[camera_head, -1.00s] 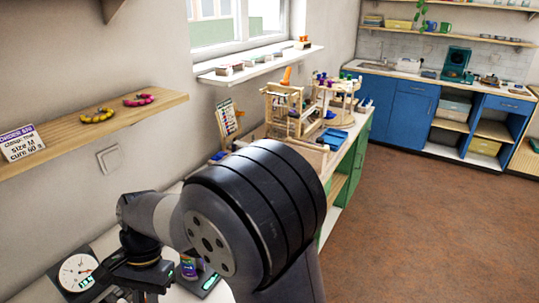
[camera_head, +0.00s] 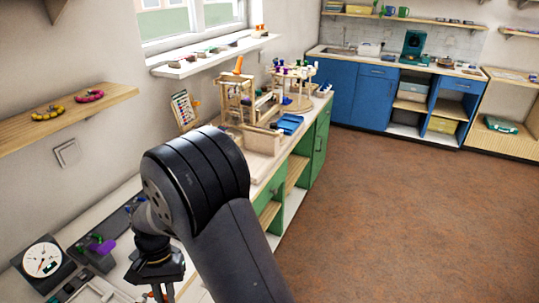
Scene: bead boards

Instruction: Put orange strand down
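My gripper (camera_head: 158,288) points down at the bottom of the picture, above the pale worktop at the left. Its fingers are small and partly cut off by the lower edge, so I cannot tell whether they are open or shut. A small orange-brown bit shows at the fingers; I cannot tell if it is the orange strand. No strand is clearly visible elsewhere on the worktop. An orange item (camera_head: 238,65) stands on top of the wooden frame (camera_head: 236,98) on the bench; it is too small to identify.
A dial gauge (camera_head: 42,258) and a purple-topped device (camera_head: 98,247) stand left of my gripper. A wall shelf (camera_head: 85,113) bears a yellow ring (camera_head: 47,111) and a pink ring (camera_head: 89,96). A blue tray (camera_head: 287,124) lies on the bench. The brown floor (camera_head: 390,210) is clear.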

